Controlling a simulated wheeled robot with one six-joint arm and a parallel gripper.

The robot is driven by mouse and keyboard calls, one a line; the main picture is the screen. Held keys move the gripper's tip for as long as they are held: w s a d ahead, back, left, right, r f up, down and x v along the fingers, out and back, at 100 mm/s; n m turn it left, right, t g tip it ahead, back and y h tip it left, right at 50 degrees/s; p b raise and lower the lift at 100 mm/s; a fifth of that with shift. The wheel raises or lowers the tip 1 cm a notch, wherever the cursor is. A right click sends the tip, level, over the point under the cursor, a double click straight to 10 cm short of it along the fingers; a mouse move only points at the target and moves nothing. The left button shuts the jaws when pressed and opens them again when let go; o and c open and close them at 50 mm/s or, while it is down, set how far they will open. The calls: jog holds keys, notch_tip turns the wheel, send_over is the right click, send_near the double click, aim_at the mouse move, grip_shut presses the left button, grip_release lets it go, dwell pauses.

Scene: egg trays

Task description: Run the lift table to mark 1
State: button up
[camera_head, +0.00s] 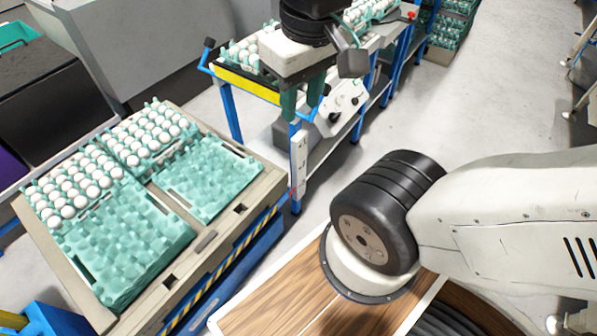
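A low blue platform with a yellow-and-black striped edge (235,250), apparently the lift table, stands at the left. It bears a beige pallet (205,241) with green egg trays. A white control box (342,104) with dark knobs is on the blue bench beyond. A narrow white plate (299,158), perhaps the scale, is on a blue post; its marks are too small to read. My gripper (302,112) points down just left of the control box in the picture. Its two green fingers are apart with nothing seen between them. I cannot tell its height above the bench.
White eggs (92,172) fill the far trays on the pallet; the nearer green trays (125,240) are empty. A blue bench (228,108) with more eggs runs away behind my gripper. Grey machinery (165,40) stands at the upper left. The floor at the right is mostly clear.

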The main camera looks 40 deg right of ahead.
grip_shut()
dwell(1.5)
